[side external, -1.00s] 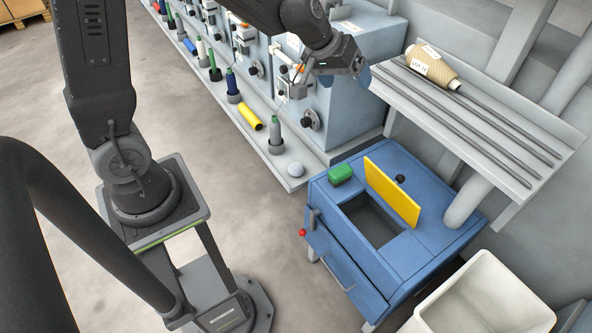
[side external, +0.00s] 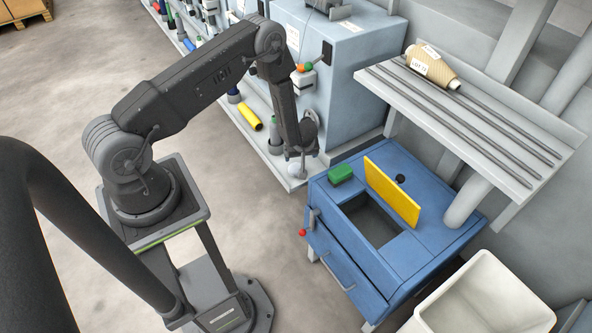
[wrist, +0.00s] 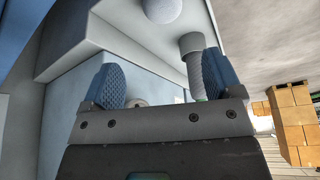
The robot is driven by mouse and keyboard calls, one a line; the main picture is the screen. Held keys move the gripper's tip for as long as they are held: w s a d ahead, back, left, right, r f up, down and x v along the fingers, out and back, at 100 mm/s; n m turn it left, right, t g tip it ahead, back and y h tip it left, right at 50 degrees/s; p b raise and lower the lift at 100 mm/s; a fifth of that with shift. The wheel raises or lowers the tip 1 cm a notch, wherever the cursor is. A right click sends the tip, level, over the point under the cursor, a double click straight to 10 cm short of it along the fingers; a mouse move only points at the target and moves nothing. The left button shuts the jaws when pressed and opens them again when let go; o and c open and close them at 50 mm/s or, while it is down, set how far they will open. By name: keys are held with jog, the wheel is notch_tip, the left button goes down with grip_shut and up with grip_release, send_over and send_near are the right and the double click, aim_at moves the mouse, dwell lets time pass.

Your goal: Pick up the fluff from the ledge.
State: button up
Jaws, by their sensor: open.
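The fluff, a pale round ball (side external: 296,171), sits near the end of the grey ledge (side external: 318,166) and is partly covered by my gripper. It also shows in the wrist view (wrist: 162,9), cut by the top edge, on the ledge (wrist: 95,38). My gripper (side external: 299,156) is over the fluff in the side view, pointing down. In the wrist view my gripper (wrist: 161,72) is open, its two blue textured fingers apart with nothing held. The fluff lies beyond the fingertips, and I see no contact.
A grey-green spool cone (side external: 275,130) stands on the ledge just beside my gripper, and a yellow bobbin (side external: 250,118) lies further along.

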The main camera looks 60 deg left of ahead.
send_over(296, 166)
jog(key=d, duration=0.2)
jog(key=f, duration=0.6)
jog(key=shift+s+d+f, duration=0.15)
jog(key=shift+s+f, duration=0.05)
jog(key=shift+f, duration=0.15)
jog(key=shift+s+x, duration=0.1)
jog(key=shift+x, duration=1.3)
jog(key=shift+s+x, duration=0.15)
jog(key=shift+x, duration=1.3)
jog(key=c, duration=1)
